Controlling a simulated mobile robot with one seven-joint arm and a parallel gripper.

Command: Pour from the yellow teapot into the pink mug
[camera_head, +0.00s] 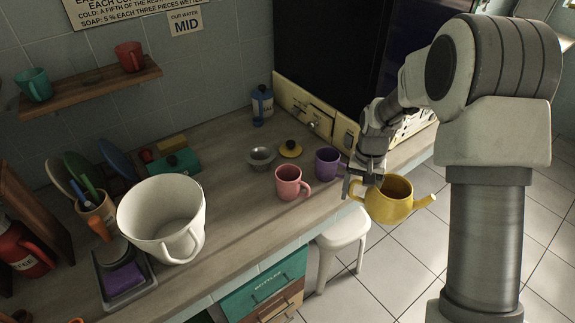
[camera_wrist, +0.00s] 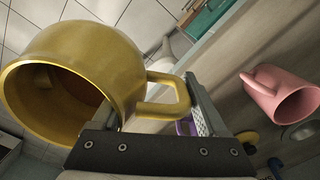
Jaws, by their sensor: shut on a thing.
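The yellow teapot (camera_head: 388,204) is held up off the counter, at its front edge, with its spout pointing right, away from the mug. Its top is open, and its wide mouth faces the wrist camera (camera_wrist: 70,80). My gripper (camera_head: 360,186) is shut on the teapot's handle; in the wrist view the handle (camera_wrist: 165,110) sits between the fingers. The pink mug (camera_head: 289,182) stands upright on the counter, left of my gripper and apart from the teapot. It also shows at the right of the wrist view (camera_wrist: 283,100). Its inside is too dim to read.
A purple mug (camera_head: 327,163) stands close right of the pink mug. Behind are a yellow lid (camera_head: 290,149) and a metal bowl (camera_head: 261,157). A large white pot (camera_head: 161,222) stands left. A white stool (camera_head: 343,238) is below the edge. Counter between pot and pink mug is clear.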

